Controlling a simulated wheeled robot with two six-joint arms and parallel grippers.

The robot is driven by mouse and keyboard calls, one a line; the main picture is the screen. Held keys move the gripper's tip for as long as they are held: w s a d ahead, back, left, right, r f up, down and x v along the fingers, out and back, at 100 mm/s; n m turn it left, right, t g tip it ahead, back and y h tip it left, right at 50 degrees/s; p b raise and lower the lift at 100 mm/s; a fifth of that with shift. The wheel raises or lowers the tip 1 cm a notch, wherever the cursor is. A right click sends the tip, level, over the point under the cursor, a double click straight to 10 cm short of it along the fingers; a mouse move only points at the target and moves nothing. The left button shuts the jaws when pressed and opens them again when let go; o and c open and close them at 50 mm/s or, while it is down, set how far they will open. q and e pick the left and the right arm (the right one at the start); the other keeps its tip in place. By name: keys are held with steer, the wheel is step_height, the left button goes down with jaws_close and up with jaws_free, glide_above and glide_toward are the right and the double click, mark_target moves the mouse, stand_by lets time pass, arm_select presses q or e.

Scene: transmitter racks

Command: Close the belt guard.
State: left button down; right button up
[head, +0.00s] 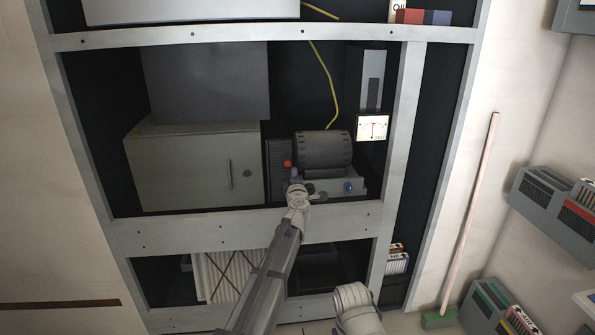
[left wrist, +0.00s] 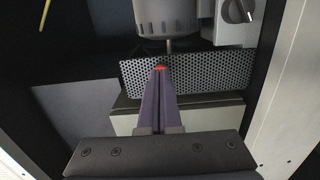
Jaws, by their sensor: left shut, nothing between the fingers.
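The belt guard (head: 278,158) appears as a dark upright panel left of the grey ribbed motor (head: 323,150), with a red knob (head: 287,163) by it. In the left wrist view the guard is a perforated metal panel (left wrist: 205,75) across the motor's shaft. My left gripper (head: 296,186) reaches in at the guard's lower right in the head view. Its fingers (left wrist: 160,72) are shut and empty, with their tips in front of the panel. A bit of red shows at the tips; I cannot tell whether they touch it. My right gripper is out of view.
A grey-green cabinet (head: 190,165) stands left of the guard. A lit meter (head: 373,127) is right of the motor. The rack's pale crossbar (head: 170,232) runs below the bay, and an upright (head: 404,120) bounds it at right. A yellow cable (head: 327,75) hangs above.

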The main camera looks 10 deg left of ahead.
arm_select(q)
steer(key=s+d+m+h, duration=0.8)
steer(key=s+d+m, duration=0.15)
steer(key=d, duration=0.25)
steer(key=s+d+f+m+g+h, duration=0.2)
steer(key=s+f+m+g, duration=0.4)
steer(key=s+f+m, duration=0.3)
steer(key=s+a+f+m+g+y, duration=0.1)
steer(key=s+a+f+g+y, duration=0.1)
steer(key=s+a+f+g, duration=0.45)
steer(key=s+a+f+g+y, duration=0.15)
steer(key=s+a, duration=0.25)
steer(key=s, duration=0.6)
steer(key=s+a+f+m+g+y, duration=0.1)
steer(key=s+a+f+g+y, duration=0.2)
steer(key=s+a+f, duration=0.35)
steer(key=s+d+r+m+g+y, duration=0.15)
steer(key=s+d+m, duration=0.25)
steer(key=s+d, duration=0.6)
step_height(320, 180, up, 13)
steer(key=w+d+p, duration=0.2)
steer(key=p, duration=1)
steer(key=shift+t+h+p, duration=0.3)
steer(key=shift+t+p, duration=0.05)
steer(key=shift+p, duration=0.05)
steer(key=shift+w, duration=0.1)
